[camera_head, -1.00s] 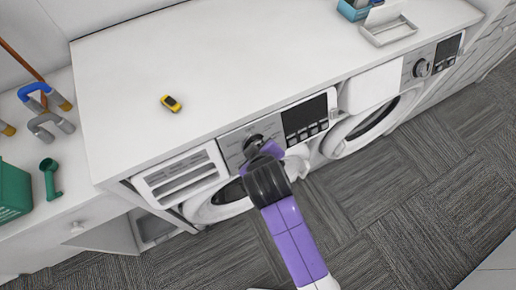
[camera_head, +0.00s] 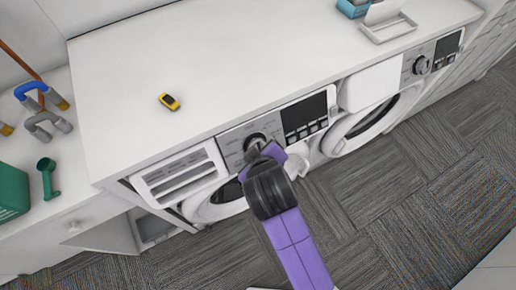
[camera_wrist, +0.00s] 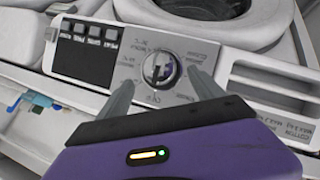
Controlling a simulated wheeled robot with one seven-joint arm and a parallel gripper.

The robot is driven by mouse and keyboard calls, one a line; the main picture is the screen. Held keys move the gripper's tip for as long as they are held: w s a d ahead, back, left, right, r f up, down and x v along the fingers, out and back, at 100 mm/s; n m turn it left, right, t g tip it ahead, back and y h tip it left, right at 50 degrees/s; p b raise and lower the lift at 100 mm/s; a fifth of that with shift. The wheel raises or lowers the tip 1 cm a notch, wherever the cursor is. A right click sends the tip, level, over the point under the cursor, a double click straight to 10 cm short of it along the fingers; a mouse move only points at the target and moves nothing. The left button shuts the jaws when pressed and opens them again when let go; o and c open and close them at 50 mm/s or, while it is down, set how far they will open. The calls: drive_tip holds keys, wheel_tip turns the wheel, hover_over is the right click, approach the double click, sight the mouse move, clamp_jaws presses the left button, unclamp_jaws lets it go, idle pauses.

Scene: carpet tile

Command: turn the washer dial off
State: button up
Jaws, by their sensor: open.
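The washer dial (camera_wrist: 160,70) is a round knob with a dark slot and a silver ring on a grey panel printed with small labels. In the head view the dial (camera_head: 254,141) shows on the left machine's panel, partly covered by my gripper. My gripper (camera_wrist: 163,88) is open in the wrist view, one grey finger on each side of the dial, with the fingertips near its lower left and lower right. I cannot tell whether they touch it. The washer (camera_head: 214,208) stands under the white counter. In the head view my gripper (camera_head: 262,150) reaches the panel from the front.
A dark display with buttons (camera_head: 306,115) is beside the dial, and a slatted drawer front (camera_head: 180,177) is on the other side. A second machine with its own dial (camera_head: 421,66) stands to the right. A yellow object (camera_head: 169,101) lies on the counter.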

drive_tip(key=v, duration=0.3)
drive_tip(key=shift+s+d+r, duration=0.1)
drive_tip(key=shift+s+r, duration=0.1)
idle(0.4)
wheel_tip(320, 180, up, 6)
drive_tip(key=w+a+m+t+y, duration=0.1)
drive_tip(key=w+a+t+y, duration=0.1)
drive_tip(key=w+a+t, duration=0.1)
drive_tip(key=s+d+f+m+t+h+b, duration=0.2)
drive_tip(key=s+d+m+b, duration=0.1)
drive_tip(key=s+d, duration=0.9)
drive_tip(key=s+d+f+m+t+h+b, duration=0.1)
drive_tip(key=s+d+m+b, duration=0.2)
drive_tip(key=s+d, duration=1)
drive_tip(key=s+m, duration=0.3)
drive_tip(key=s, duration=0.1)
drive_tip(key=shift+s+f+t+h+b, duration=0.3)
drive_tip(key=shift+f+t+h+b, duration=0.05)
drive_tip(key=shift+f+t+h, duration=0.05)
drive_tip(key=shift+d, duration=0.15)
